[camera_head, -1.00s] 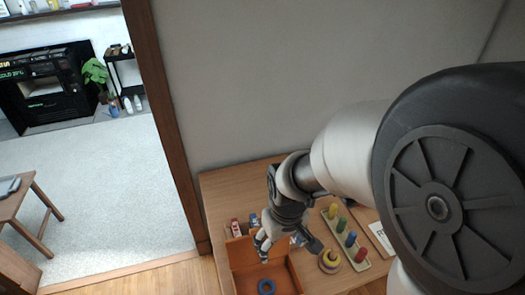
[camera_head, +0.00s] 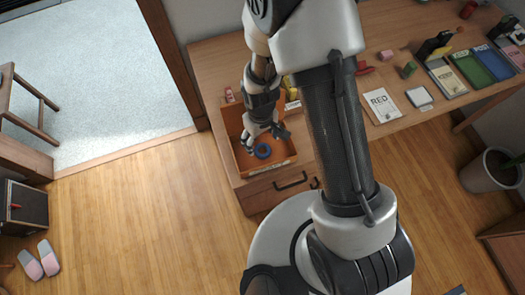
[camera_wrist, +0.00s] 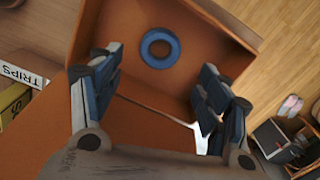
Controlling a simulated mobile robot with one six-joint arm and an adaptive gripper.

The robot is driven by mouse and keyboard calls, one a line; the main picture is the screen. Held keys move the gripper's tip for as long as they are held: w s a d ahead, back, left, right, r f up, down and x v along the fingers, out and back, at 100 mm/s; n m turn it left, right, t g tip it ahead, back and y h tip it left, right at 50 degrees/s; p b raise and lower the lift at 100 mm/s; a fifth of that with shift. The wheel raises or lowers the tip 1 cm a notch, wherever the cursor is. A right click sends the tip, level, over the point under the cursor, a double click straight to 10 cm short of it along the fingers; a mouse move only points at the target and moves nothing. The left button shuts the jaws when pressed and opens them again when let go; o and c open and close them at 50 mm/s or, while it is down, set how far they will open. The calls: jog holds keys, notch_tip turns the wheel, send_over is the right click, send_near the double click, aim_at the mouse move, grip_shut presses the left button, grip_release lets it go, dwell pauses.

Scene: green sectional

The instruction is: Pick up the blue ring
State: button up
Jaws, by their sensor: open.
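The blue ring (camera_head: 263,151) lies flat on the floor of an open orange-brown box (camera_head: 284,162) on the wooden desk. In the wrist view the ring (camera_wrist: 160,48) shows whole, near the far inner side of the box (camera_wrist: 112,40). My gripper (camera_head: 267,136) is over the box, close to the ring in the head view. In the wrist view my gripper (camera_wrist: 158,92) has its two fingers wide apart with nothing between them, and the ring appears beyond the fingertips, not touched.
The box's walls surround the ring. A potted plant (camera_head: 492,172) stands on the floor at right.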

aim_at(262, 152)
jog(key=f, duration=0.1)
jog(key=f+b, duration=0.1)
jog(key=f, duration=0.1)
jog(key=f+b, duration=0.1)
jog(key=f, duration=0.1)
jog(key=shift+s+d+f, duration=0.15)
jog(key=shift+s+d, duration=0.1)
jog(key=shift+f, duration=0.5)
jog(key=shift+r, duration=0.1)
jog(key=c, duration=0.9)
jog(key=shift+r, duration=0.1)
